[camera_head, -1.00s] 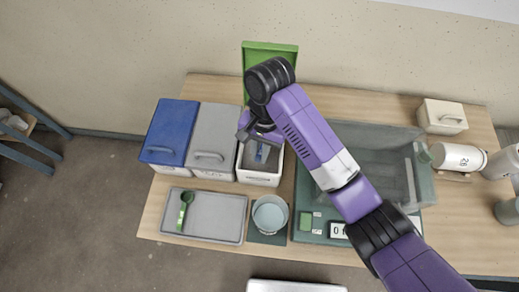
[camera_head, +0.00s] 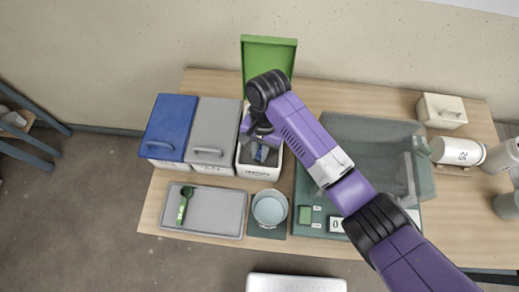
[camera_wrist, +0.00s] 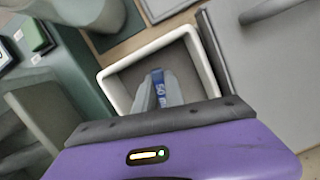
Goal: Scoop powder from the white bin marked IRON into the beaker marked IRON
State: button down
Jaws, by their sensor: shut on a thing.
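The white bin (camera_head: 241,163) stands with its green lid (camera_head: 268,62) swung up; the label on its front is too small to read surely. My gripper (camera_head: 261,142) reaches down into this bin, its fingers shut on a blue scoop (camera_head: 261,154). The scoop also shows in the wrist view (camera_wrist: 158,88), between the fingers inside the white rim (camera_wrist: 107,82). Its bowl is hidden, so I cannot tell whether it holds powder. The grey floor or powder of the bin shows around it. The beaker (camera_head: 270,209) stands in front of the bin on a dark green mat; no label on it is readable.
A grey-lidded bin (camera_head: 212,130) and a blue-lidded bin (camera_head: 170,125) stand left of the open bin. A grey tray (camera_head: 222,217) holds a green scoop (camera_head: 184,205). Right of the beaker is a scale (camera_head: 311,227) with a clear shield (camera_head: 395,150). A white lidded box (camera_head: 442,110) stands behind.

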jog(key=shift+f, duration=0.3)
jog(key=shift+w+f+b, duration=0.15)
jog(key=shift+w+b, duration=0.4)
jog(key=shift+w, duration=0.4)
jog(key=w+b, duration=0.2)
jog(key=shift+d+f+b, duration=0.1)
jog(key=shift+f+b, duration=0.1)
jog(key=shift+b, duration=0.2)
jog(key=shift+s+r+p, duration=0.15)
jog(key=shift+r+p, duration=0.1)
jog(key=shift+p, duration=0.45)
jog(key=shift+t+p, duration=0.5)
jog(key=shift+p, duration=0.05)
jog(key=shift+g, duration=0.5)
jog(key=shift+s+r+p, duration=0.25)
jog(key=shift+r, duration=1.2)
jog(key=shift+s+r+p, duration=0.2)
jog(key=shift+s+r, duration=0.05)
jog(key=shift+r, duration=1.15)
jog(key=shift+s+r+p, duration=0.25)
jog(key=shift+r, duration=1.2)
jog(key=s+r+t, duration=0.2)
jog(key=s+r, duration=0.1)
jog(key=s, duration=0.2)
jog(key=shift+a+r+h, duration=0.2)
jog(key=shift+r+h, duration=0.1)
jog(key=shift+r, duration=0.05)
